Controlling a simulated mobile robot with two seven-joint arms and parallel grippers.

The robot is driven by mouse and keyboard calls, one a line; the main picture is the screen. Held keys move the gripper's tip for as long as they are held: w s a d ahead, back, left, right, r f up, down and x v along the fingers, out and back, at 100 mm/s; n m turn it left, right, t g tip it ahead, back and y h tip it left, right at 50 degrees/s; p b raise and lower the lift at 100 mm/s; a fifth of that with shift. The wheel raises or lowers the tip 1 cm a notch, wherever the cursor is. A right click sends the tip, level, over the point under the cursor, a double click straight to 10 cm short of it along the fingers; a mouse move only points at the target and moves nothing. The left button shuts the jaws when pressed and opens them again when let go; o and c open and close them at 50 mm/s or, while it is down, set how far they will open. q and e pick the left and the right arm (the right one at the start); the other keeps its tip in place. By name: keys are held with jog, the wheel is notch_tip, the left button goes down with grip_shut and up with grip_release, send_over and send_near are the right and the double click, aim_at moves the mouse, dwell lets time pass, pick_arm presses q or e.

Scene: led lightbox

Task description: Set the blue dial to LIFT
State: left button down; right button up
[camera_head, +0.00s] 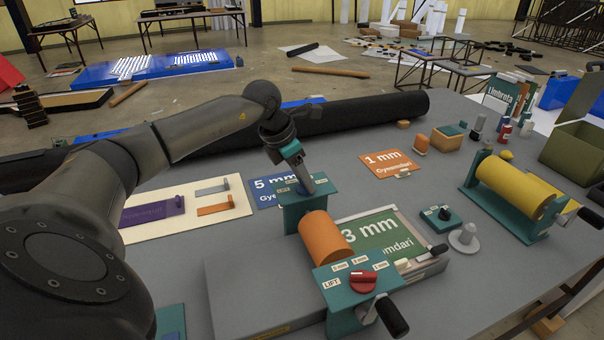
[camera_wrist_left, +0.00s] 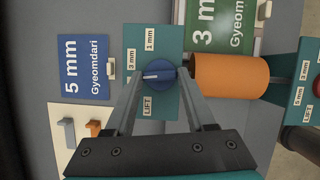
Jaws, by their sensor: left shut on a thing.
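The blue dial (camera_wrist_left: 160,74) sits on a teal end plate (camera_wrist_left: 166,36) of the roller stand. In the left wrist view its white pointer mark faces left, between the 3 mm label (camera_wrist_left: 131,60) and the LIFT label (camera_wrist_left: 148,105). The 1 mm label (camera_wrist_left: 150,40) is above it. My left gripper (camera_wrist_left: 160,78) is shut on the blue dial, one finger on each side. The left finger covers part of the plate between the labels. In the head view the left gripper (camera_head: 303,183) reaches down to the dial, mostly hiding it. My right gripper is not in view.
An orange roller (camera_head: 325,238) joins this plate to a front plate with a red dial (camera_head: 363,281) and black crank (camera_head: 391,316). A green 3 mm card (camera_head: 378,241) lies beside it. A yellow roller (camera_head: 520,190) stands right. A blue 5 mm card (camera_head: 264,194) is left.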

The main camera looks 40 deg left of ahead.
pick_arm(q)
jog(key=n+y, duration=0.1)
jog(key=n, duration=0.2)
jog(key=shift+d, duration=0.15)
jog(key=n+y, duration=0.1)
jog(key=n, duration=0.1)
jog(key=shift+d+n, duration=0.1)
jog(key=shift+n, duration=0.2)
jog(key=n+y+b, duration=0.1)
jog(key=n, duration=0.2)
jog(key=shift+d+y, duration=0.15)
jog(key=shift+y, duration=0.15)
jog(key=shift+n+g+y, duration=0.4)
jog(key=shift+n, duration=1.3)
jog(key=shift+c, duration=1.2)
grip_release()
